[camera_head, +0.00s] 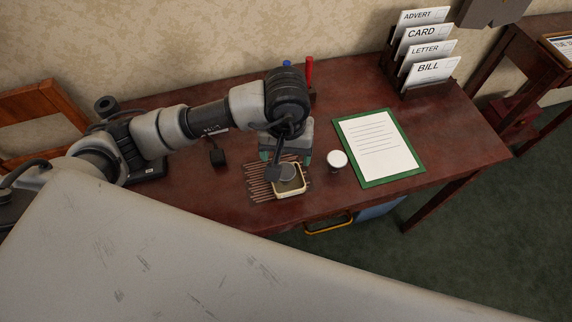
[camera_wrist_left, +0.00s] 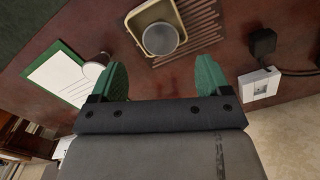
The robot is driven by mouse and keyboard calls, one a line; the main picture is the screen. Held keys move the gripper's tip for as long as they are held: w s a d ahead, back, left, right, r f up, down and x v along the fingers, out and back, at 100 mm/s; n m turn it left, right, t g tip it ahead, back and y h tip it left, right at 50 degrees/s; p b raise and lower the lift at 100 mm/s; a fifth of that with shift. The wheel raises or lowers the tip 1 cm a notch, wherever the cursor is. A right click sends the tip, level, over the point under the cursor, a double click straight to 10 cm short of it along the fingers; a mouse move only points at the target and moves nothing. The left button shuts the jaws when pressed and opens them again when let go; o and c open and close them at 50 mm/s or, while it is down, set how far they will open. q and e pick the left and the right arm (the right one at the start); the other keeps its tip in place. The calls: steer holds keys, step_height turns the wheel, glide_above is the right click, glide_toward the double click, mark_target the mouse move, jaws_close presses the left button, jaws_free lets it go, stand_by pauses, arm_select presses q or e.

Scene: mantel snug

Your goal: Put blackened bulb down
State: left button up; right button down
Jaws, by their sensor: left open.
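A grey round thing (camera_head: 288,172), which looks like the blackened bulb, sits in a small cream-rimmed square tray (camera_head: 291,194) on the desk. The left wrist view shows it as a grey disc (camera_wrist_left: 160,38) inside the tray rim (camera_wrist_left: 140,17). My left gripper (camera_head: 286,158) is open, with its green fingers pointing down near the tray. In the left wrist view the gap between the fingertips (camera_wrist_left: 160,68) is empty, and the disc lies beyond them, apart from both. My arm hides part of the tray in the head view. My right gripper is not in view.
The tray stands on a slatted mat (camera_head: 262,184). A white-topped round thing (camera_head: 337,159) stands just right of it. A green-edged sheet (camera_head: 380,146) and a letter rack (camera_head: 428,84) are further right. A black plug (camera_head: 217,156) lies left. The desk's front right is clear.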

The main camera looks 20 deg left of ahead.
mark_target(287, 170)
arm_select(q)
steer(key=shift+d+r, duration=0.1)
steer(key=shift+r, duration=2)
